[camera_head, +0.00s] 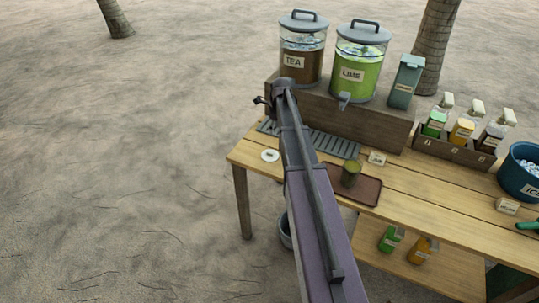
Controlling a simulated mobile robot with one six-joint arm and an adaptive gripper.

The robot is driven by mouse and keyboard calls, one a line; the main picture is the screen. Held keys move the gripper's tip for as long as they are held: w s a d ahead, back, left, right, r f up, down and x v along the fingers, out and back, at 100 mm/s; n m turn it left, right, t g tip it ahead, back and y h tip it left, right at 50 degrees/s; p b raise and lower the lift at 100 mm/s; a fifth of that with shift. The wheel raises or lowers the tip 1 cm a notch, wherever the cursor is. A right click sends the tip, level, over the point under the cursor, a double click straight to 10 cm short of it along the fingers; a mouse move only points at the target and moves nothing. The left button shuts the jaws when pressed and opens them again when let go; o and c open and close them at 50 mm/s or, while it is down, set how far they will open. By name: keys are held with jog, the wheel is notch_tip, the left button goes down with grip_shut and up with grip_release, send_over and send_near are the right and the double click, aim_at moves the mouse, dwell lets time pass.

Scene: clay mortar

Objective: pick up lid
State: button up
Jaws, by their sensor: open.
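A grey round lid with a dark handle (304,19) sits on the TEA dispenser (302,62). A similar grey lid (363,32) sits on the LIME dispenser (358,75). A small white disc with a dark centre (270,155) lies flat on the table's left end; I cannot tell whether it is a lid. My arm reaches up from the bottom, and my gripper (263,101) is small and dark at its far end, left of and below the TEA dispenser. It is open, with nothing seen in it. My arm hides part of the table and the dispenser stand.
The wooden table (440,207) carries a raised wooden stand (385,130), a grey drip grate (338,145), a brown tray (368,192) with a green can (351,174), a bottle crate (455,150) and a blue ice tub (520,185). Open sand lies left.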

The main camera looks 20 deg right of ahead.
jog(key=shift+f, duration=0.15)
jog(key=b, duration=0.9)
send_over(270, 151)
jog(key=f, duration=0.5)
jog(key=s+f, duration=0.1)
jog(key=f, duration=0.2)
jog(key=shift+d+f, duration=0.15)
jog(key=shift+d, duration=0.05)
jog(key=shift+w, duration=0.1)
jog(key=shift+w+a+f+b, duration=0.1)
jog(key=shift+w+f+b, duration=0.05)
jog(key=shift+f+b, duration=1.1)
jog(key=shift+w+a+f+b, duration=0.1)
jog(key=shift+f+b, duration=1)
jog(key=shift+f, duration=0.25)
jog(key=shift+c, duration=0.2)
jog(key=c, duration=0.8)
